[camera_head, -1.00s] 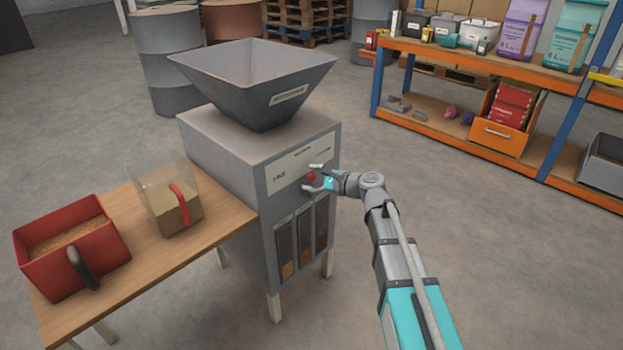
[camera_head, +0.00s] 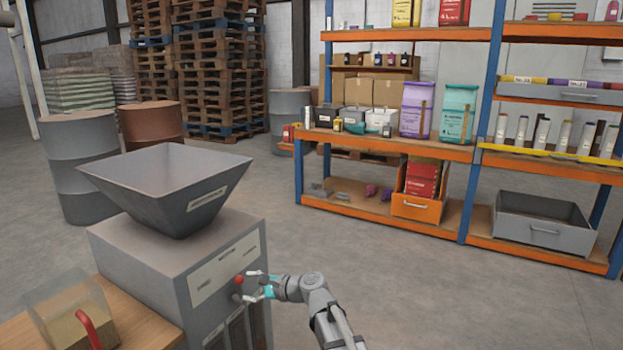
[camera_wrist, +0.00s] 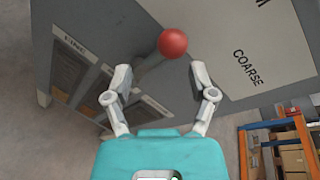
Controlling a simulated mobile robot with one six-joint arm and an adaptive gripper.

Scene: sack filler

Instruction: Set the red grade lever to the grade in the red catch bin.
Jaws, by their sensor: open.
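The red ball knob of the grade lever (camera_wrist: 172,43) is on the front of the grey sack filler (camera_head: 135,255). The knob also shows in the head view (camera_head: 239,281). In the wrist view the panel reads COARSE to the right of the knob, and a label that looks like FINE sits on the left above a window. My gripper (camera_wrist: 163,82) is open, its two fingers on either side of and just short of the knob, with nothing held. In the head view my gripper (camera_head: 250,284) is at the panel.
A clear box with a red strap (camera_head: 72,315) stands on the wooden table (camera_head: 140,308) at lower left. Orange shelving (camera_head: 395,143) stands at the back right. Open floor lies between the filler and the shelves.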

